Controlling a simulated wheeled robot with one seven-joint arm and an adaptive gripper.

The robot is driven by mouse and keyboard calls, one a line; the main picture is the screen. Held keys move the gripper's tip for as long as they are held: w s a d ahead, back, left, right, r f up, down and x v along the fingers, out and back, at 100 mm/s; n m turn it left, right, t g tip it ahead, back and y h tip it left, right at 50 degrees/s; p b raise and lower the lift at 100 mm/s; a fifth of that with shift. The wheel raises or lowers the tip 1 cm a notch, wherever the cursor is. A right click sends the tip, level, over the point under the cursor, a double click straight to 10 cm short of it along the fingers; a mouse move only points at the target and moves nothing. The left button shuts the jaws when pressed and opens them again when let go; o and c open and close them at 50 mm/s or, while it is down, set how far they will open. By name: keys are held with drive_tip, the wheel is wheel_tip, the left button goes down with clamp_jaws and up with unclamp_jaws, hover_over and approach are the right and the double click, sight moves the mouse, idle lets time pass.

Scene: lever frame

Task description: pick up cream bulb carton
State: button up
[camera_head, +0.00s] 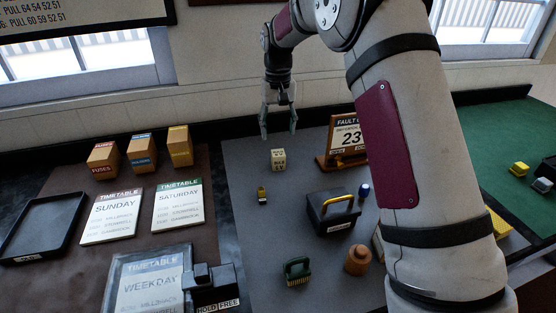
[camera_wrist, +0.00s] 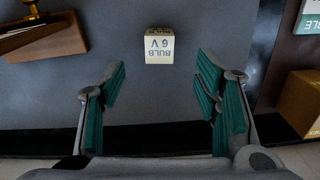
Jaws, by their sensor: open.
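The cream bulb carton (camera_head: 278,158) is a small cream box with dark lettering, standing on the grey mat. In the wrist view the carton (camera_wrist: 159,45) reads "BULB 6 V" upside down and lies beyond the fingertips, roughly midway between them. My gripper (camera_head: 278,127) hangs above and behind the carton in the head view, fingers pointing down. In the wrist view my gripper (camera_wrist: 160,80) shows its two green-padded fingers spread wide with nothing between them. The gripper is apart from the carton.
A fault calendar on a wooden stand (camera_head: 344,140) is right of the carton. A small yellow-and-black item (camera_head: 262,195) lies in front. A black case with yellow handle (camera_head: 333,210) sits nearer. Fuse boxes (camera_head: 103,158) stand left.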

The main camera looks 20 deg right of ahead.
sight(278, 152)
wheel_tip(278, 152, down, 11)
drive_tip(key=shift+w+r+p, duration=0.15)
drive_tip(key=shift+r+p, duration=0.05)
drive_tip(key=shift+p, duration=0.6)
drive_tip(key=c, duration=1)
